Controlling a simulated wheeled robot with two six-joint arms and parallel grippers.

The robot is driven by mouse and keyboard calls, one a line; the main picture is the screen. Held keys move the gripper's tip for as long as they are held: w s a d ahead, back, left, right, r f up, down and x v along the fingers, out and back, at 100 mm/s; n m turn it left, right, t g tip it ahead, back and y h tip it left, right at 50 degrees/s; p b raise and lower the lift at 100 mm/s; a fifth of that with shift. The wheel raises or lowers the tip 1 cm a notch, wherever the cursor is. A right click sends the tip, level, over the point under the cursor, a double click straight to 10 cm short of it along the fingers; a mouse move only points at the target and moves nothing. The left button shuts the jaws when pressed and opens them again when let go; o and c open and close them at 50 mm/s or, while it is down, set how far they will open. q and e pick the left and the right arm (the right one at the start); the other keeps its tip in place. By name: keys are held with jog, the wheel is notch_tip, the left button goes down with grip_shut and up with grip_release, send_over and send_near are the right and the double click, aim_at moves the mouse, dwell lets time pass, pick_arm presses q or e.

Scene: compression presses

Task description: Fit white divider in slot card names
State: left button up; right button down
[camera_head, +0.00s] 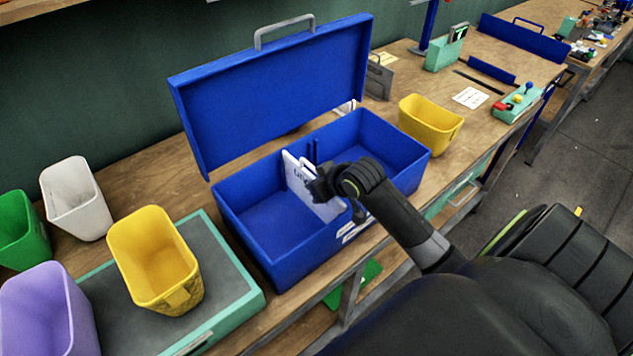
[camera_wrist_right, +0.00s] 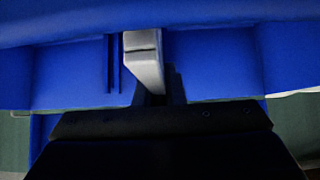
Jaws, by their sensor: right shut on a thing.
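A white divider (camera_head: 298,167) with dark lettering stands roughly upright inside the open blue toolbox (camera_head: 246,242), across its width. My right gripper (camera_head: 325,188) is shut on the divider near its top edge. Its lower edge and seating are hidden. A pair of thin slot rails (camera_head: 312,150) shows on the toolbox's back wall, just right of the divider's far end. In the right wrist view the divider (camera_wrist_right: 145,62) is beside the rails (camera_wrist_right: 114,64), apart from them. A white card (camera_head: 470,97) lies on the bench; its print is too small to read. My left gripper is out of view.
The toolbox lid (camera_head: 275,90) stands open behind. A yellow bin (camera_head: 430,124) stands right of the toolbox. Another yellow bin (camera_head: 155,262) sits on a teal-edged grey mat, with white (camera_head: 75,198), green (camera_head: 20,235) and purple (camera_head: 48,315) bins to the left.

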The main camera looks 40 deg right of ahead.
jog(key=shift+f+b, duration=0.5)
jog(key=shift+f, duration=0.55)
jog(key=c, duration=1.4)
grip_release()
jog(key=shift+c, duration=0.2)
jog(key=a+p+v, duration=0.1)
jog(key=v, duration=1.6)
jog(key=shift+s+d+r, duration=0.15)
jog(key=shift+s+d, duration=0.05)
jog(key=shift+d, duration=0.2)
